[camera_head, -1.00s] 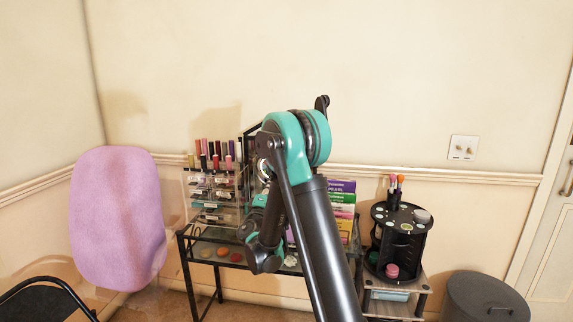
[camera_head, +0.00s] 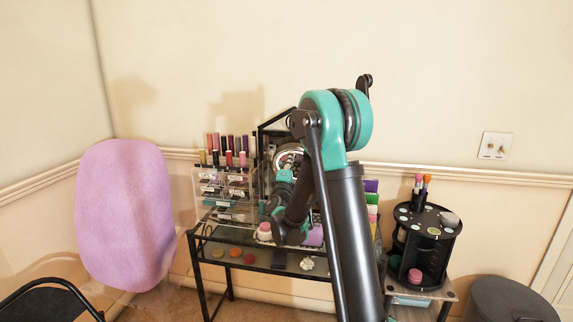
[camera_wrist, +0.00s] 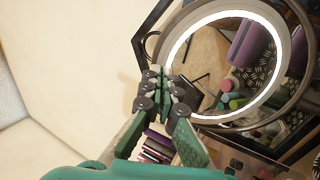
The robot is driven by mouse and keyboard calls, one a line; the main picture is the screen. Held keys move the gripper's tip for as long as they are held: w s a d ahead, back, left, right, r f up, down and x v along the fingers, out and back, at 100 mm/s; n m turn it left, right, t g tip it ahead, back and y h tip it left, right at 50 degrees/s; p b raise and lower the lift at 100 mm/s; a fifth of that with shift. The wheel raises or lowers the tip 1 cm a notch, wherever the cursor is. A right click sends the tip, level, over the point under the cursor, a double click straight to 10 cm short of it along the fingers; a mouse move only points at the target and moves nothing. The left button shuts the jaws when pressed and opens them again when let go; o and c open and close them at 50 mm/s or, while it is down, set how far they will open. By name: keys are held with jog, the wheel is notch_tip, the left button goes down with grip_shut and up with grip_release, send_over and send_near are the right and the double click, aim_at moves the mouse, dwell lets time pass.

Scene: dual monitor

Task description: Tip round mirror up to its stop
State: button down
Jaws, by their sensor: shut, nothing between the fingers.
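The round mirror (camera_wrist: 205,55) has a lit white ring and a metal outer frame. It fills the upper right of the wrist view, with makeup items reflected in its glass. In the head view only part of the mirror (camera_head: 290,158) shows above the vanity, the rest hidden by my arm. My gripper (camera_wrist: 165,72) is shut and empty. Its fingertips are at the left edge of the lit ring in the wrist view; I cannot tell whether they touch it.
A clear organizer (camera_head: 225,195) with lipsticks stands left of the mirror on the black glass vanity table (camera_head: 205,238). A black round brush organizer (camera_head: 428,245) stands to the right. A pink chair back (camera_head: 125,215) is at the left, a grey bin (camera_head: 495,300) at lower right.

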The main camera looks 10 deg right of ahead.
jog(key=shift+w+d+r, duration=0.2)
jog(key=shift+w+r, duration=0.1)
jog(key=shift+w, duration=0.25)
jog(key=shift+w+r+g, duration=0.15)
jog(key=shift+r+g, duration=0.05)
jog(key=shift+g, duration=0.1)
